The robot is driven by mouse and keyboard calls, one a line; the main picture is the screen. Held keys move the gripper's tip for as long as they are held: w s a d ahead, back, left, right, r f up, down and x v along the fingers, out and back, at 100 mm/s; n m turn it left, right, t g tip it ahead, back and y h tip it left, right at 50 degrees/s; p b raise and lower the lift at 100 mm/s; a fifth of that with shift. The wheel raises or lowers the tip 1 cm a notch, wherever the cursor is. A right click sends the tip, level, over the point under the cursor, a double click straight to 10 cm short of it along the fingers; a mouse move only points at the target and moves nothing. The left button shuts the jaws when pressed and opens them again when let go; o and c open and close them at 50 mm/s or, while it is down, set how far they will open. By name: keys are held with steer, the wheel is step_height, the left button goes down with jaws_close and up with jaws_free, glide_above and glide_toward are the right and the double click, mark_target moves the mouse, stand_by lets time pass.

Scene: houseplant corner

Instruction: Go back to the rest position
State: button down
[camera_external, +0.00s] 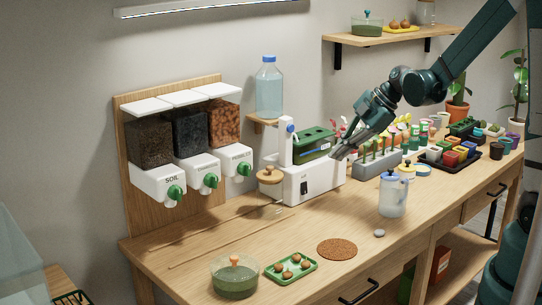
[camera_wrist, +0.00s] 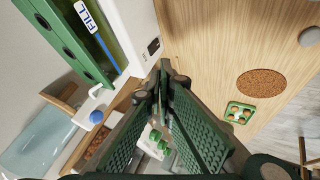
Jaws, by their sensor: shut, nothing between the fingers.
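My gripper (camera_external: 343,150) is shut and empty. In the external view it hangs above the bench, in front of the right end of a white machine (camera_external: 315,187) with a green tank (camera_external: 313,143). In the wrist view the fingertips of my gripper (camera_wrist: 163,72) meet, and the tank with its FILL label (camera_wrist: 86,16) is at the upper left. I cannot tell whether the fingers touch the machine.
The dispensers (camera_external: 160,185) are at left. A cork mat (camera_external: 337,250) and a green tray (camera_external: 308,268) lie on the bench (camera_external: 215,258), whose front middle has bare room.

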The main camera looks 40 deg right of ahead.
steer(key=s+a+r+m+h, duration=0.1)
steer(key=s+r+m, duration=0.2)
steer(key=s, duration=0.6)
steer(key=s+a+r+m+t+h, duration=0.1)
steer(key=s+r+m+h, duration=0.1)
steer(key=s+m, duration=0.6)
steer(key=s+a+r+m+h+b, duration=0.1)
steer(key=s+r+m, duration=0.4)
steer(key=s, duration=0.5)
steer(key=shift+t+h, duration=0.3)
steer(key=shift+h, duration=0.1)
stand_by(2.7)
